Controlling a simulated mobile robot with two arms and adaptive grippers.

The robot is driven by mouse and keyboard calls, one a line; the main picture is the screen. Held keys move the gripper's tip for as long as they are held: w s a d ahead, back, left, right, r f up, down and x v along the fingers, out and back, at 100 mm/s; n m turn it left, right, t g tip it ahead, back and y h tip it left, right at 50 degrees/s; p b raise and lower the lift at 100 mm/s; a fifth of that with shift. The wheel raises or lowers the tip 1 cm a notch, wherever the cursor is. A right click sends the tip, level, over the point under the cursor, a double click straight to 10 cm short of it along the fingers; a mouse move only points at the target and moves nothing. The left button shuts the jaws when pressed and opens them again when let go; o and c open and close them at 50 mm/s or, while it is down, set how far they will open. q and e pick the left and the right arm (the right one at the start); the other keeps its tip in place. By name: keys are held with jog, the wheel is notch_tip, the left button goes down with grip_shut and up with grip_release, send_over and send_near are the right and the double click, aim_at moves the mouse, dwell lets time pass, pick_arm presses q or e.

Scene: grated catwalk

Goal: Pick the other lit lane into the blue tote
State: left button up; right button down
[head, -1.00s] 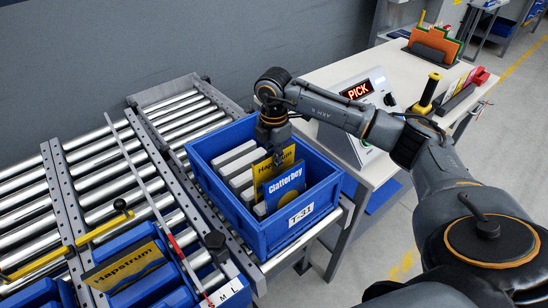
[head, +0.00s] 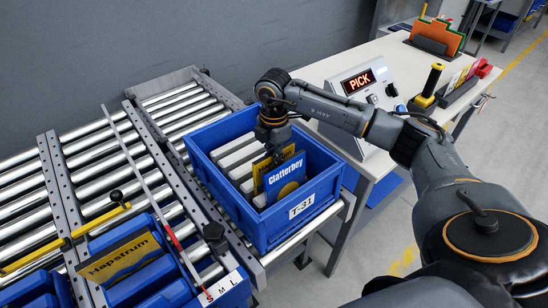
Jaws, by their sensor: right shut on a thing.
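The blue tote (head: 262,232), marked T-31, stands at the end of the roller conveyor. It holds several white-edged packs (head: 238,158) in a row and a blue Clatterbey pack (head: 285,182) at its right front. My right gripper (head: 274,150) is inside the tote's top, shut on a yellow Hapstrum pack (head: 259,171). That pack is mostly hidden behind the Clatterbey pack, and I cannot tell whether it touches the tote floor. Another yellow Hapstrum pack (head: 124,259) lies in a blue lane at the lower left. My left gripper is not in view.
A console with a red PICK display (head: 358,82) stands on the pale table (head: 330,68) behind my right arm. A yellow-handled tool (head: 431,84) and an orange rack (head: 437,36) are farther right. Bare conveyor rollers (head: 105,165) lie left of the tote.

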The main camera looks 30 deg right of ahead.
jog(key=c, duration=1.3)
grip_release()
jog(key=o, duration=0.4)
jog(key=shift+r+p, duration=3)
jog(key=shift+r, duration=1.05)
